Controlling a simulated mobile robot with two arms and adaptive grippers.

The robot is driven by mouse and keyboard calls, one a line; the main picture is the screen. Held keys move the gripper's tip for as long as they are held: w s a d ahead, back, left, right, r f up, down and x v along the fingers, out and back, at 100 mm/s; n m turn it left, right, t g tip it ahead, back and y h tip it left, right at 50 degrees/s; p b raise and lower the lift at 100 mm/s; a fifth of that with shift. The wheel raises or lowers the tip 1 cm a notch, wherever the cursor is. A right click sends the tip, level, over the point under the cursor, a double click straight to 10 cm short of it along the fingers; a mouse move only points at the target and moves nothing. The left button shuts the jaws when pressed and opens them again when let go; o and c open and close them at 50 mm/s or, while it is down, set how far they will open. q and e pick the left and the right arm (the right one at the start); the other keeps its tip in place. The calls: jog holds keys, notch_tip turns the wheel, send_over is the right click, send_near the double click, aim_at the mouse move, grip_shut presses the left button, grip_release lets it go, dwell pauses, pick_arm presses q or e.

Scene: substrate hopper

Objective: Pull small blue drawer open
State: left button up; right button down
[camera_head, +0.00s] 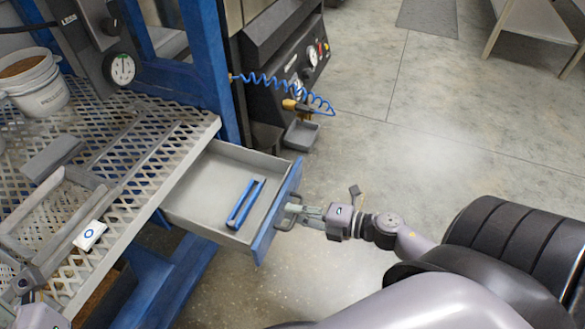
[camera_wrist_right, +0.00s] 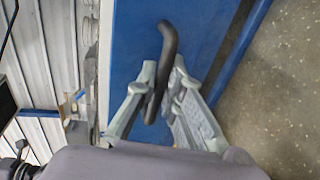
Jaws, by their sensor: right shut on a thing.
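The small drawer (camera_head: 205,196) with a blue front (camera_head: 277,212) stands pulled out from under the metal mesh bench, its grey inside showing. A blue bracket-like item (camera_head: 246,203) lies in it. My right gripper (camera_head: 298,212) is at the drawer front, shut on the dark handle (camera_wrist_right: 163,60). In the right wrist view the fingers (camera_wrist_right: 160,85) lie on both sides of the handle, against the blue front (camera_wrist_right: 130,40). My left gripper (camera_head: 25,290) shows only partly at the lower left edge, over the mesh; its jaws are unclear.
The mesh bench top (camera_head: 165,125) holds a white bucket (camera_head: 40,95), grey trays and a white card-like item (camera_head: 90,235). A blue post (camera_head: 207,60) rises behind the drawer. A machine with a coiled blue hose (camera_head: 290,88) stands beyond. Open concrete floor lies right.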

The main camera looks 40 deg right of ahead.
jog(key=c, duration=2)
grip_release()
jog(key=shift+o, duration=0.2)
jog(key=v, duration=1.2)
